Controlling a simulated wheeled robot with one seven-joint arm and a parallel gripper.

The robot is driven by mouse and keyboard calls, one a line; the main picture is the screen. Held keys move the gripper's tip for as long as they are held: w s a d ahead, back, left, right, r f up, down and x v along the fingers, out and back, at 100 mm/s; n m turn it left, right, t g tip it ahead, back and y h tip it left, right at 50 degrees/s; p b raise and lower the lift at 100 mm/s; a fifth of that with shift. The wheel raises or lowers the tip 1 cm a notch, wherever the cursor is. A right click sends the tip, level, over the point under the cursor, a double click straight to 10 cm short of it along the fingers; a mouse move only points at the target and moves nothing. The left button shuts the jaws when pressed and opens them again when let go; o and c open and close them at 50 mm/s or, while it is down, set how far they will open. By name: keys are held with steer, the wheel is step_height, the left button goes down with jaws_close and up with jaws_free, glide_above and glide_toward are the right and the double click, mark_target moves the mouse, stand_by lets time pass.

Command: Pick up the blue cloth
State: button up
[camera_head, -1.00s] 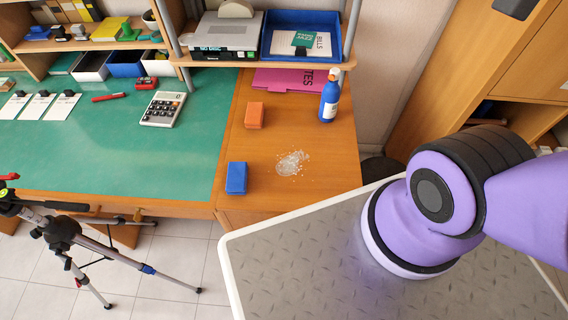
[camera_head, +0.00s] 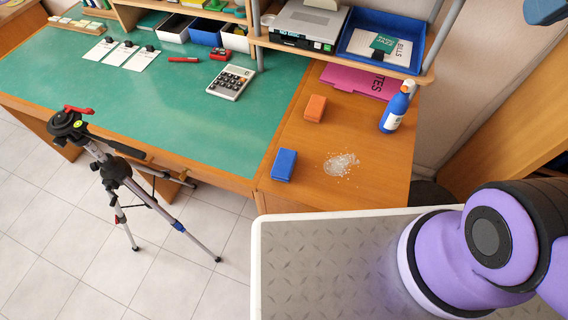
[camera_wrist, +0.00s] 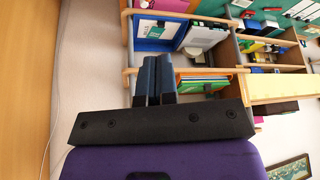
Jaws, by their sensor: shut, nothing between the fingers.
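The blue cloth (camera_head: 284,165) is a small folded block lying on the wooden part of the desk near its front edge, in the head view. My gripper (camera_wrist: 156,62) shows in the wrist view with its two dark blue fingers together and nothing between them. The wrist view looks toward the shelves, and the cloth is not in it. My gripper is away from the cloth.
An orange folded cloth (camera_head: 315,108) lies behind the blue one. A whitish spill (camera_head: 341,164) is to its right, and a blue spray bottle (camera_head: 395,108) stands farther right. A tripod (camera_head: 115,170) stands at the left front. Shelves (camera_head: 340,62) rise behind.

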steer(key=o, duration=0.4)
steer(key=shift+c, duration=0.2)
steer(key=o, duration=0.3)
steer(key=shift+w+a, duration=0.1)
steer(key=shift+w, duration=0.2)
steer(key=o, duration=1)
steer(key=shift+m+g, duration=0.3)
steer(key=w, duration=0.1)
steer(key=w+a+f, duration=0.1)
steer(key=w, duration=0.1)
steer(key=w+f, duration=0.1)
steer(key=shift+w+a, duration=0.3)
steer(key=shift+w, duration=0.1)
steer(key=w+a+f, duration=0.3)
steer(key=w+f, duration=0.1)
steer(key=w, duration=0.1)
steer(key=m+g, duration=0.3)
steer(key=g, duration=0.2)
glide_above(284, 161)
step_height(284, 161, down, 37)
steer(key=f, duration=0.3)
steer(key=shift+s+a+f, duration=0.15)
steer(key=shift+a+f, duration=0.15)
steer(key=shift+f, duration=0.1)
steer(key=shift+d+f, duration=0.2)
steer(key=shift+f, duration=1.45)
steer(key=shift+d+f, duration=0.15)
steer(key=shift+f, duration=1.45)
